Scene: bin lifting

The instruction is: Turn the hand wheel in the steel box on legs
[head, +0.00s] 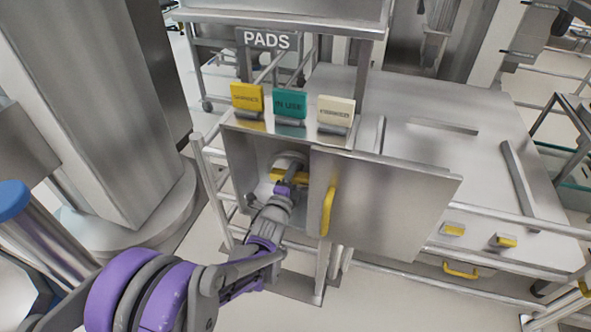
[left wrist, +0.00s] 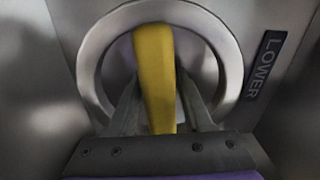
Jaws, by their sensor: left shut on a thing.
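The steel box on legs (head: 245,150) stands left of the middle in the head view, its door (head: 390,205) swung open to the right with a yellow handle (head: 328,211). Inside is the hand wheel, a grey ring (head: 292,157) with a yellow bar. In the left wrist view the hand wheel's ring (left wrist: 92,62) surrounds the yellow bar (left wrist: 155,75). My left gripper (head: 287,180) reaches into the box. In the left wrist view its fingers (left wrist: 160,112) are shut on the yellow bar, one on each side. My right gripper is not in view.
Yellow, green and cream tags (head: 289,103) stand on top of the box. A label reading LOWER (left wrist: 265,66) is beside the wheel. A steel cabinet (head: 430,110) with rails is at right, and a wide column (head: 110,110) at left.

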